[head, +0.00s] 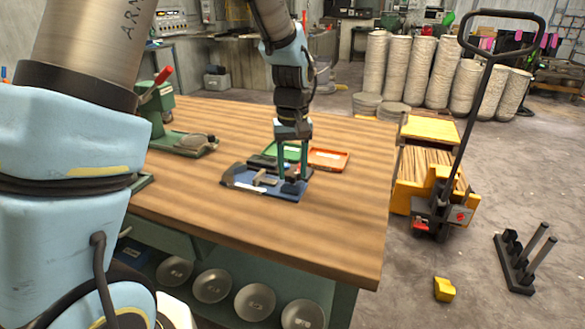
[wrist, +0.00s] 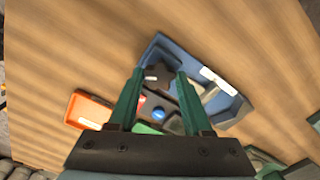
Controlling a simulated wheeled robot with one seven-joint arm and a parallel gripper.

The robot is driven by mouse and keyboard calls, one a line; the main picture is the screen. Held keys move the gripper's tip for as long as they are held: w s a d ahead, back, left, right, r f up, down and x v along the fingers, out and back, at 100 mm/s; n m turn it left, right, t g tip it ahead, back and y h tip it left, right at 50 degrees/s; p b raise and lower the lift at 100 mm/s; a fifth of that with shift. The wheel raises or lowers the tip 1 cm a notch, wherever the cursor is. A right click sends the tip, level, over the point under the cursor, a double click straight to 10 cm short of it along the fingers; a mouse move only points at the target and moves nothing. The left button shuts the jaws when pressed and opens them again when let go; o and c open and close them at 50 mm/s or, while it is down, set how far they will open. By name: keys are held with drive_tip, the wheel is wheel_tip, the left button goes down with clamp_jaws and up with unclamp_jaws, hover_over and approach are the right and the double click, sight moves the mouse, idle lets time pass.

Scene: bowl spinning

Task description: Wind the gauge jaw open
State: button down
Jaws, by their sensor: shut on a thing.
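The gauge has a blue base (head: 262,188) and lies on the wooden workbench (head: 345,210); its base also shows in the wrist view (wrist: 232,108). A grey jaw piece (head: 262,178) stands on the middle of the base. A dark lobed knob (wrist: 159,76) is at one end, the right end in the head view. My gripper (head: 293,178) points down over that end, and its two green fingers (wrist: 160,72) close on the knob from both sides. The fingers partly hide the gauge, and I cannot tell how wide the jaw's gap is.
An orange tray (head: 340,154) and a green tray (head: 299,145) lie just behind the gauge. A green machine (head: 182,141) stands to the left on the bench. The bench's front and right are clear. A yellow pallet truck (head: 405,190) stands on the floor to the right.

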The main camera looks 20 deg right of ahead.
sight(292, 173)
drive_tip(key=n+p, duration=0.2)
drive_tip(key=n, duration=0.4)
drive_tip(key=shift+r, duration=0.15)
drive_tip(key=n+p, duration=0.1)
drive_tip(key=n, duration=0.2)
drive_tip(key=shift+n+p, duration=0.35)
drive_tip(key=shift+n, duration=0.05)
drive_tip(key=shift+n+p, duration=0.65)
drive_tip(key=shift+n, duration=0.45)
drive_tip(key=shift+c, duration=1.6)
unclamp_jaws()
wheel_tip(292, 173, up, 10)
drive_tip(key=b, duration=0.2)
drive_tip(key=shift+r, duration=0.25)
